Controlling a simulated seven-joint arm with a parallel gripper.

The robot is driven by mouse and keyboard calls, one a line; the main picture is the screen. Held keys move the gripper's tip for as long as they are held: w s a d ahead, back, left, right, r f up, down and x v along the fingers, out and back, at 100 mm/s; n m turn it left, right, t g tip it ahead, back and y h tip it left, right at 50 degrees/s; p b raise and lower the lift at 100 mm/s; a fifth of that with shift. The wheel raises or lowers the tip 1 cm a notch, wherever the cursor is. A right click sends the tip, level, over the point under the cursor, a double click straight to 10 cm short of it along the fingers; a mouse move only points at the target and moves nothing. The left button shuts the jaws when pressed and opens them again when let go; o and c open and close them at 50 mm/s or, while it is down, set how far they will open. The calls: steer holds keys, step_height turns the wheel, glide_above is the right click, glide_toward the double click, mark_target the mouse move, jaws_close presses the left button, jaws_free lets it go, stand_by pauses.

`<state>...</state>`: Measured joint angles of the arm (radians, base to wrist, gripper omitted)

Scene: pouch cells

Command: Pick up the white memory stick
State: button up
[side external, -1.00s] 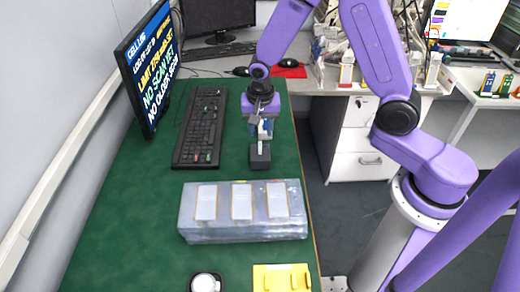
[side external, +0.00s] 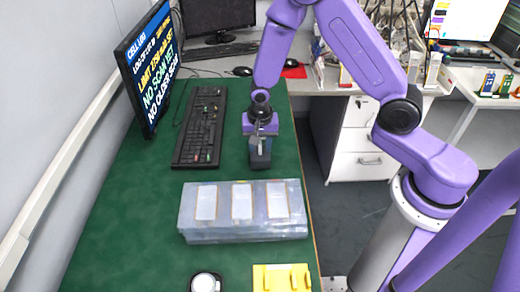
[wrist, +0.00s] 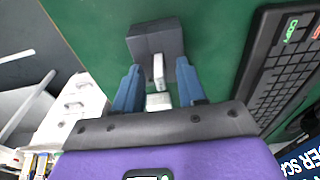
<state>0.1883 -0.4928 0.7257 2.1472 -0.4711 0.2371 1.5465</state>
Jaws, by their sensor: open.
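A small white stick (wrist: 158,71), which looks like the memory stick, shows in the wrist view against a dark grey block (wrist: 155,38). A second pale piece (wrist: 159,101) lies nearer the camera; I cannot tell whether it is part of the same stick. My gripper (wrist: 158,64) is open, with one blue finger on each side of the stick and a gap visible on both sides. In the side view my gripper (side external: 260,138) is low, right above the grey block (side external: 260,158), and the stick is hidden there.
A black keyboard (side external: 200,128) lies left of the gripper. A clear box with white cells (side external: 243,231) is in front of the block. A monitor (side external: 150,70) stands at the left. The green table (side external: 125,215) is bare at the front left.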

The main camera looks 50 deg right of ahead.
jaws_close()
steer(key=shift+r, duration=0.1)
steer(key=shift+r, duration=1.35)
steer(key=s+d+r, duration=0.1)
steer(key=s+r, duration=0.9)
steer(key=s, duration=0.4)
steer(key=shift+d, duration=0.3)
